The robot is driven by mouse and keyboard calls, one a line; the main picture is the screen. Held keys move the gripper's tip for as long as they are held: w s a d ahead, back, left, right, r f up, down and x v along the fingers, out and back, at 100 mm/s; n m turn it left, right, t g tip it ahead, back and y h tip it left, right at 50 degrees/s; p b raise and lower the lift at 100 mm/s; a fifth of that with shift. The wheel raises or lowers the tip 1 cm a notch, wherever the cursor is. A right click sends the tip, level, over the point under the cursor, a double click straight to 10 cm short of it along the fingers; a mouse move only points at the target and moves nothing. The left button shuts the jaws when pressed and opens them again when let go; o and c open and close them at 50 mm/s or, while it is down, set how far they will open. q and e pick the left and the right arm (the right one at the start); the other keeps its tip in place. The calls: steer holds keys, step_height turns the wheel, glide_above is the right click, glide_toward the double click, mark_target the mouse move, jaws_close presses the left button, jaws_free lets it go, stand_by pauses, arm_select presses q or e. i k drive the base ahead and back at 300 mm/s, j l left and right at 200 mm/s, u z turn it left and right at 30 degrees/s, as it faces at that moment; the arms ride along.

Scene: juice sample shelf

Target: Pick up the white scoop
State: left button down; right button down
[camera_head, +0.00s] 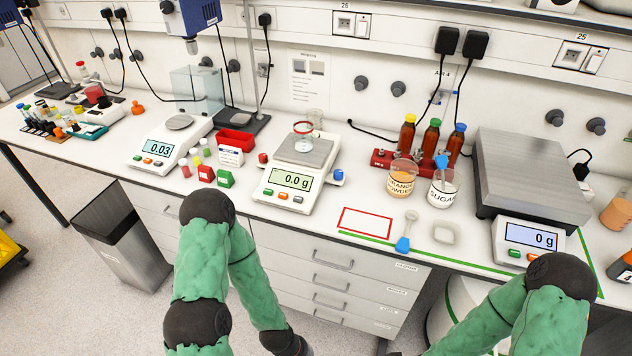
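A scoop with a white bowl (411,216) and a blue handle end (403,244) lies on the white bench near its front edge. Its bowl points to the back, and nothing touches it. A second utensil with a blue end (441,162) stands in the beaker labelled sugar (443,189); its lower part is hidden. Both my green arms reach in from the bottom, in front of the bench. My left forearm runs down to the bottom edge and my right forearm runs down and left. Neither gripper's fingers show.
A red-outlined rectangle (367,224) lies left of the scoop and a small white dish (446,233) right of it. The orange powder beaker (401,180), bottles in a red rack (384,160) and scales (290,190) stand around. Drawers (330,282) lie below the bench edge.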

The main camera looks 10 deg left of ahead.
mark_target(402, 246)
steer(key=k+j+u, duration=0.15)
steer(key=j+u, duration=0.15)
steer(key=u, duration=0.15)
steer(key=j+u, duration=0.4)
steer(key=k+l, duration=0.05)
